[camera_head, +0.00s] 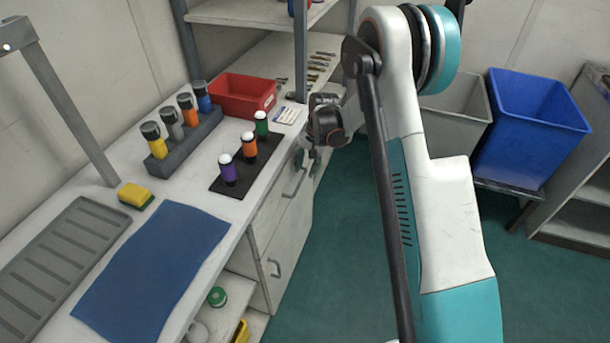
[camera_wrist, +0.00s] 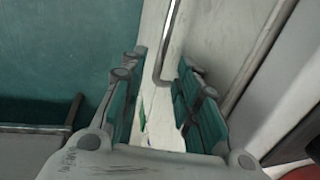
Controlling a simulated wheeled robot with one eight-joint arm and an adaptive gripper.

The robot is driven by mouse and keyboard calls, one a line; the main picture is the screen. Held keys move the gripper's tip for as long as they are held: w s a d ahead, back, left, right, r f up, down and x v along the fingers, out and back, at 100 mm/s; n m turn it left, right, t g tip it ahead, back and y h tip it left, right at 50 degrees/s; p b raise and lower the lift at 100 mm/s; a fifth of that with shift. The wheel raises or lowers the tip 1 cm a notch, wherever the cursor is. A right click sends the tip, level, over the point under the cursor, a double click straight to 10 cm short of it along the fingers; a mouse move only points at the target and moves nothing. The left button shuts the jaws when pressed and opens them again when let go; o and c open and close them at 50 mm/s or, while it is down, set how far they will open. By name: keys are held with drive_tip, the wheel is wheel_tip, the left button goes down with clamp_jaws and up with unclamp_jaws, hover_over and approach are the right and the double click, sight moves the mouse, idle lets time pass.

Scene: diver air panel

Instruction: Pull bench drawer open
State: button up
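The white bench drawer (camera_head: 278,205) is in the upper front of the bench and looks closed. Its grey bar handle (camera_head: 296,181) shows in the head view, just below and left of my gripper (camera_head: 309,160). In the wrist view, my gripper (camera_wrist: 158,95) is open, with teal pads on both fingers. The handle (camera_wrist: 166,50) runs down from the top edge and bends in the gap between the fingers. No finger is clearly touching it. The fingertips are small and partly hidden by the wrist in the head view.
The bench top (camera_head: 190,207) holds a red bin (camera_head: 245,95), a rack of capped cylinders (camera_head: 185,140), a dark mat with three bottles and a blue mat (camera_head: 155,265). A lower door handle (camera_head: 274,268) is below. Green floor (camera_head: 340,235) is clear beside the bench.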

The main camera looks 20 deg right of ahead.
sight(304, 175)
drive_tip(key=shift+w+a+f+b, duration=0.15)
drive_tip(key=shift+f+b, duration=0.1)
drive_tip(key=shift+f, duration=0.6)
drive_tip(key=shift+w+a+f+b, duration=0.1)
drive_tip(key=shift+a+f+b, duration=0.1)
drive_tip(key=shift+f, duration=0.65)
clamp_jaws()
drive_tip(key=shift+d, duration=0.1)
